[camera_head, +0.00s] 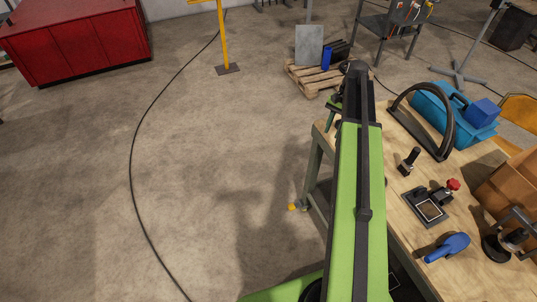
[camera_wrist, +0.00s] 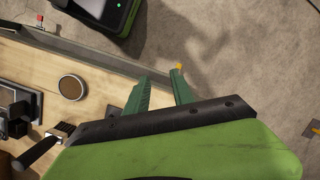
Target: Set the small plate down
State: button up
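In the wrist view the two green fingers of my gripper (camera_wrist: 160,82) stand apart, beside the wooden workbench's edge. Nothing shows between them, only floor and the bench edge. I cannot identify the small plate for certain. A round, dark-rimmed disc with a brown face (camera_wrist: 71,87) lies on the bench in the wrist view, left of the fingers and apart from them.
The workbench (camera_head: 398,178) carries a black fixture with a red knob (camera_head: 453,185), a blue-handled tool (camera_head: 448,247), a blue toolbox (camera_head: 432,103) and a black arch (camera_head: 440,145). A pallet (camera_head: 312,80) stands beyond. Open floor with a cable (camera_head: 131,165) lies to the left.

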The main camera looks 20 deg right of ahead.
jog(key=s+a+n+h, duration=0.1)
jog(key=a+n, duration=0.2)
jog(key=a, duration=0.7)
jog(key=s+a+n, duration=0.2)
jog(key=a+n, duration=0.2)
jog(key=a, duration=0.6)
jog(key=s+a+n+t+h, duration=0.1)
jog(key=s+a+n, duration=0.1)
jog(key=a, duration=0.8)
jog(key=shift+f+n+h, duration=0.3)
jog(key=shift+n, duration=0.4)
notch_tip(320, 180, down, 2)
jog(key=shift+w+f+b, duration=0.1)
jog(key=shift+f+b, duration=0.1)
jog(key=shift+b, duration=1)
